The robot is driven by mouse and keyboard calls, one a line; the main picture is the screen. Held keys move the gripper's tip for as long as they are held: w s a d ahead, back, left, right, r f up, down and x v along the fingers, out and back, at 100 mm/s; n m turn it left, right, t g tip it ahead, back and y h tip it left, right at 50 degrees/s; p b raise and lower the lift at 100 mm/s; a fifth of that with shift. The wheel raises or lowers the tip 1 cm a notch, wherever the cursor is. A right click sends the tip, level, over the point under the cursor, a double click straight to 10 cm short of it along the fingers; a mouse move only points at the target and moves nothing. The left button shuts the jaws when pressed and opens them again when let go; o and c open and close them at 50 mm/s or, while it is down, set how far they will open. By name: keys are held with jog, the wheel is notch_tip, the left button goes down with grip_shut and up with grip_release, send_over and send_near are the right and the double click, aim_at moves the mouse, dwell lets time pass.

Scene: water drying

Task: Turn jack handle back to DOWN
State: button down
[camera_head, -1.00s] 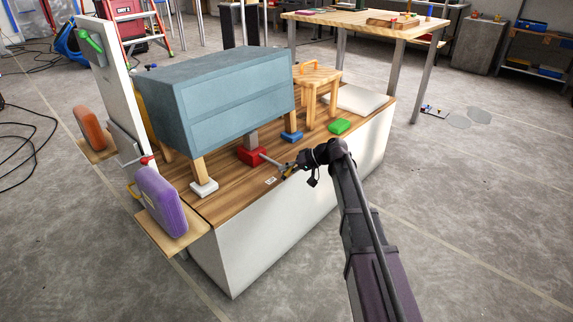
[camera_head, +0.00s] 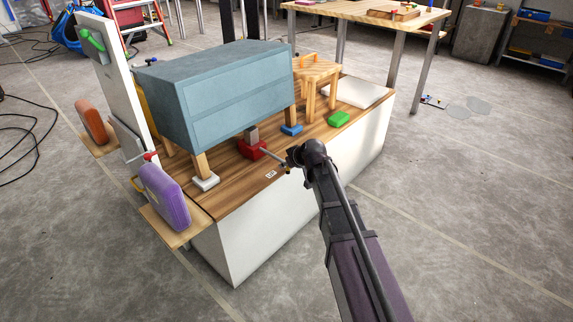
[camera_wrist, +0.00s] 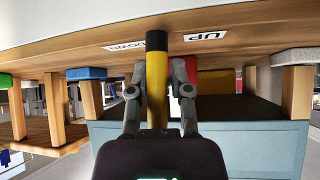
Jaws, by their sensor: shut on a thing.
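The red jack (camera_head: 251,148) sits on the wooden platform under the blue-grey cabinet, its grey post (camera_head: 252,134) beneath the cabinet. Its thin handle slants toward the platform's front edge, where my gripper (camera_head: 287,163) is. In the wrist view, which is upside down, my gripper (camera_wrist: 157,75) is shut on the yellow handle grip (camera_wrist: 157,85) with a black end. The UP label (camera_wrist: 206,35) is clear to the right of the grip. The DOWN label (camera_wrist: 125,46) is on its left, partly covered by the grip. Red jack body (camera_wrist: 212,62) shows behind the right finger.
The blue-grey cabinet (camera_head: 225,92) stands above the jack on wooden legs with coloured pads. A purple case (camera_head: 165,196) is at the left. Floor in front is clear.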

jog(key=t, duration=0.1)
jog(key=n+h+b, duration=0.1)
jog(key=t, duration=0.1)
jog(key=shift+s+a+f+n+t+h+b, duration=0.2)
jog(key=shift+s+n+t+h+b, duration=0.05)
jog(key=shift+n+t+h+b, duration=0.05)
jog(key=n+t+h+b, duration=0.1)
jog(key=t+b, duration=0.1)
jog(key=shift+n+t+b, duration=0.3)
jog(key=shift+b, duration=0.05)
jog(key=shift+n+t+h+b, duration=0.6)
jog(key=shift+n+t+b, duration=0.6)
jog(key=shift+t+b, duration=0.85)
jog(key=shift+w+r+n+t+b, duration=0.1)
jog(key=shift+r+n+t+b, duration=0.15)
jog(key=shift+n+t+b, duration=1.1)
jog(key=shift+m+g+b, duration=0.35)
jog(key=shift+g+b, duration=0.05)
jog(key=shift+g, duration=0.2)
jog(key=c, duration=0.6)
grip_release()
jog(key=shift+w+d, duration=0.1)
jog(key=shift+r+m+g+p, duration=0.1)
jog(key=shift+m+g+p, duration=1.9)
jog(key=shift+p, duration=1.35)
